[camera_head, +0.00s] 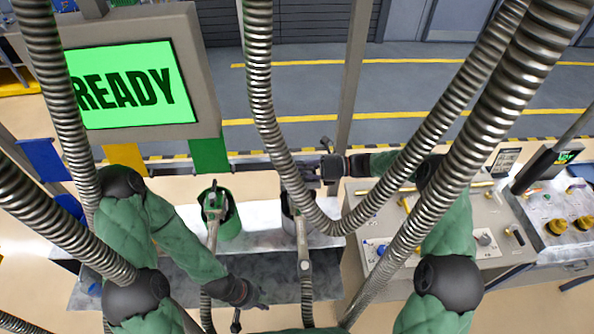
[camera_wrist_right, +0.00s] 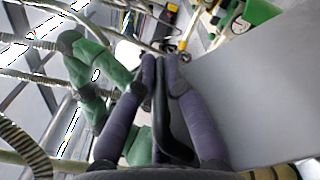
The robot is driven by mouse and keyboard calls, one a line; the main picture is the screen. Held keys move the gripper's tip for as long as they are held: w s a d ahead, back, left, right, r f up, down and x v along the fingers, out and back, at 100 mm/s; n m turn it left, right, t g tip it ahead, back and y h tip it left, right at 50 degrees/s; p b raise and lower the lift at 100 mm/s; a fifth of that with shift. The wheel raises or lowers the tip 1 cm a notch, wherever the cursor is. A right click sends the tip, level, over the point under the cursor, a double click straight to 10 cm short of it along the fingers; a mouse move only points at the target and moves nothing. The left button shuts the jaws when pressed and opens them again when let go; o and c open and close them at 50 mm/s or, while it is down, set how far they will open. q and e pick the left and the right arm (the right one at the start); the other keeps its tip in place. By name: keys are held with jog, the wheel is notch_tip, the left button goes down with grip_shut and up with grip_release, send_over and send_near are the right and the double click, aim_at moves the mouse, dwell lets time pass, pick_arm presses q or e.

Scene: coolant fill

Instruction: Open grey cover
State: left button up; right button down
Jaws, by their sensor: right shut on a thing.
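My right gripper is just above the grey can. In the right wrist view its fingers (camera_wrist_right: 155,65) are close together around a black curved bar (camera_wrist_right: 166,125); what the bar belongs to is unclear. My left gripper (camera_head: 258,300) is low over the front of the bench. Its fingers are small and dark, and their opening is unclear.
A screen (camera_head: 135,88) reads READY at the upper left. Nozzles with hoses rest at both cans. Metal hoses cross the view in front of the bench (camera_head: 180,275). A control panel (camera_head: 490,240) stands to the right. A post (camera_head: 350,85) rises behind my right gripper.

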jog(key=c, duration=1.3)
grip_release()
jog(key=shift+d, duration=6)
